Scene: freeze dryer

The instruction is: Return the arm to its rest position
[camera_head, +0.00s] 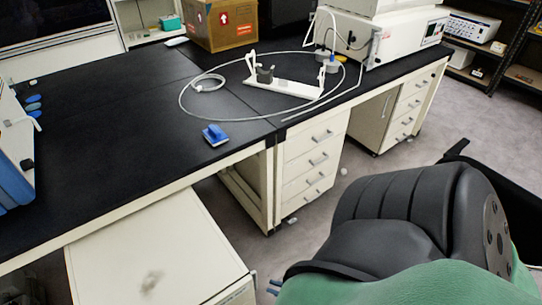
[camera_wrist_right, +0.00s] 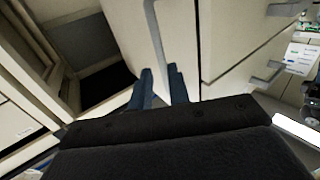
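My right arm fills the lower right of the head view, with a dark grey, ribbed section and a green part. Its gripper (camera_head: 274,287) barely shows as small blue tips beside the green part, low in front of the bench and apart from it. In the right wrist view the two blue fingers of the right gripper (camera_wrist_right: 162,72) stand slightly apart with nothing between them. Pale cabinet fronts with handles show beyond them. My left arm and left gripper are not in view.
A black-topped bench (camera_head: 110,125) with drawers (camera_head: 312,160) stands ahead. On it are a blue object (camera_head: 215,134), a white stand (camera_head: 285,87) with looped tubing, a cardboard box (camera_head: 222,25) and a white instrument (camera_head: 385,40). A pale cabinet (camera_head: 160,250) stands in front. Grey floor lies open at right.

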